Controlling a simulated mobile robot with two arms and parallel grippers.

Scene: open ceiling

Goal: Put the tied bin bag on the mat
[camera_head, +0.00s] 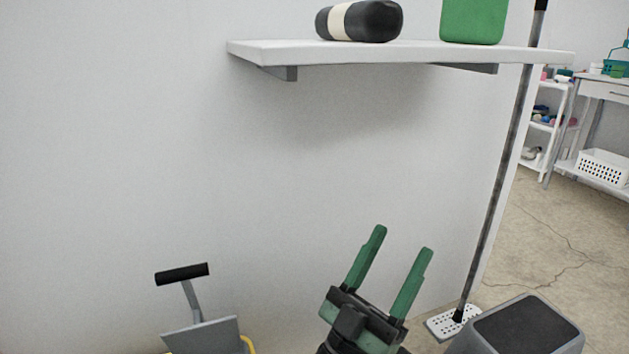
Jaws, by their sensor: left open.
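I cannot make out a tied bin bag or a mat in this view. My left gripper (403,241) is at the bottom centre, its two green fingers spread apart and pointing up in front of the white wall. Nothing shows between the fingers. My right gripper is out of view.
A white wall shelf (400,52) carries a black roll with a pale band (359,20) and a green container (473,20). A flat mop (497,185) leans at right by a grey bin with a dark top (525,325). A dustpan-like tool (200,335) stands lower left. Open floor (545,240) lies right.

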